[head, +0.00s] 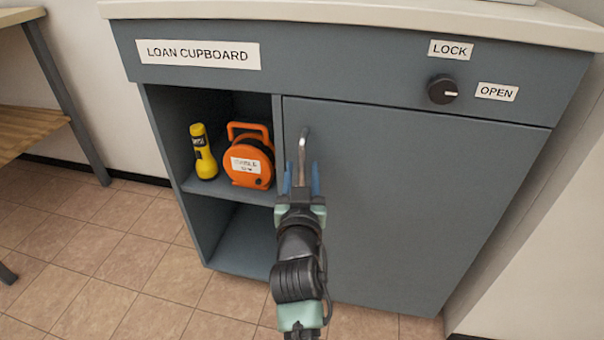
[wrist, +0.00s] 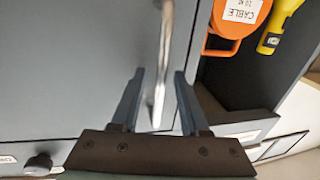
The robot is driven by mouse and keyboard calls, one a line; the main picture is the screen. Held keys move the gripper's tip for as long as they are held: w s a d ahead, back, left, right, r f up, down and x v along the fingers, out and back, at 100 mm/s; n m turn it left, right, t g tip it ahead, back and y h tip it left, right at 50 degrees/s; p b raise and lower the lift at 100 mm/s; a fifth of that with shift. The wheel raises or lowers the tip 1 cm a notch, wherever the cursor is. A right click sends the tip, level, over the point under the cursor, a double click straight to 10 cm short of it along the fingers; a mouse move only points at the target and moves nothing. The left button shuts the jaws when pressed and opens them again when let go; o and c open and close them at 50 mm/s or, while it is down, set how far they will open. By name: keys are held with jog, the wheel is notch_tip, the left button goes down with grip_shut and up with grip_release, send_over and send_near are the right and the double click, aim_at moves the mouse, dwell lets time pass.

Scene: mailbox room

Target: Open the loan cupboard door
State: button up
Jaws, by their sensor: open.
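The loan cupboard is grey, and its door (head: 410,200) looks shut in its frame. The silver bar handle (head: 303,145) stands upright near the door's left edge; it also shows in the wrist view (wrist: 164,50). My gripper (head: 301,180) is open at the handle's lower part. In the wrist view the handle runs between the two spread fingers of my gripper (wrist: 158,100), with gaps visible on both sides. The dark knob (head: 442,89) has a white mark pointing right, toward the OPEN label (head: 496,92). The LOCK label (head: 450,49) is above it.
Left of the door is an open shelf (head: 230,190) holding a yellow torch (head: 203,152) and an orange cable reel (head: 248,156). A pale countertop (head: 360,17) tops the cupboard. A wooden table (head: 30,125) stands at far left. The tiled floor (head: 120,265) in front looks clear.

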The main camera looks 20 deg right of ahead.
grip_shut()
dwell(1.4)
